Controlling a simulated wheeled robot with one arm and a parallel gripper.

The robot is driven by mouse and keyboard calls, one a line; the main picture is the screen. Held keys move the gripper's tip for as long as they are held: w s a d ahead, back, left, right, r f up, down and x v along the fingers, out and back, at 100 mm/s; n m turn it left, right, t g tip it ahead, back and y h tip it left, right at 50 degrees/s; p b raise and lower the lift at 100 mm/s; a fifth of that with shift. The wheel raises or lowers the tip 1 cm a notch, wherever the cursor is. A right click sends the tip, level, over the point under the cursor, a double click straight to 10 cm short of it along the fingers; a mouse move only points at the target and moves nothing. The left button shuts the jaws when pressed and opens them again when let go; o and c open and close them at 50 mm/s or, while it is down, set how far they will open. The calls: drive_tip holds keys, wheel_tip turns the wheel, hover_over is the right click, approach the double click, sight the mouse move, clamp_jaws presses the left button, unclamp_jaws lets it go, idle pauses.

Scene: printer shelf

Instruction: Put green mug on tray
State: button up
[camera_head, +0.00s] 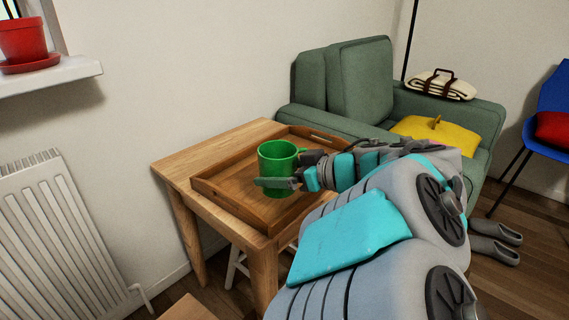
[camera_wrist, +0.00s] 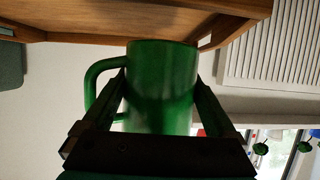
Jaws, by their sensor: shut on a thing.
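The green mug (camera_head: 275,154) is upright over the wooden tray (camera_head: 236,207) in the head view, with its handle to the right. My gripper (camera_head: 289,172) is shut on the mug, one finger showing across its near side. In the wrist view, which looks upside down, my gripper (camera_wrist: 161,82) has a finger on each side of the mug (camera_wrist: 164,65). There the mug's base end lies close to the tray (camera_wrist: 150,21). I cannot tell whether the base touches the tray floor. The rest of the tray looks empty.
The tray lies on a small wooden table (camera_head: 168,165) against the wall. A green sofa (camera_head: 360,85) with a yellow cushion (camera_head: 450,138) stands behind to the right. A white radiator (camera_head: 45,235) and a sill with a red pot (camera_head: 23,40) are at the left.

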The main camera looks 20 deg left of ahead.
drive_tip(key=w+a, duration=0.1)
drive_tip(key=w, duration=0.3)
drive_tip(key=w+a+f, duration=0.1)
drive_tip(key=w+a, duration=0.1)
drive_tip(key=w, duration=0.3)
drive_tip(key=w+a+b, duration=0.1)
drive_tip(key=w, duration=0.4)
drive_tip(key=shift+w+a+f, duration=0.1)
drive_tip(key=shift+a+f, duration=0.05)
wheel_tip(320, 180, down, 4)
drive_tip(key=shift+r+b, duration=0.2)
drive_tip(key=shift+b, duration=0.5)
drive_tip(key=shift+r, duration=0.1)
drive_tip(key=o, duration=1.4)
drive_tip(key=shift+f, duration=0.2)
drive_tip(key=shift+c, duration=0.2)
drive_tip(key=shift+r, duration=0.15)
drive_tip(key=p+v, duration=0.2)
drive_tip(key=v, duration=1)
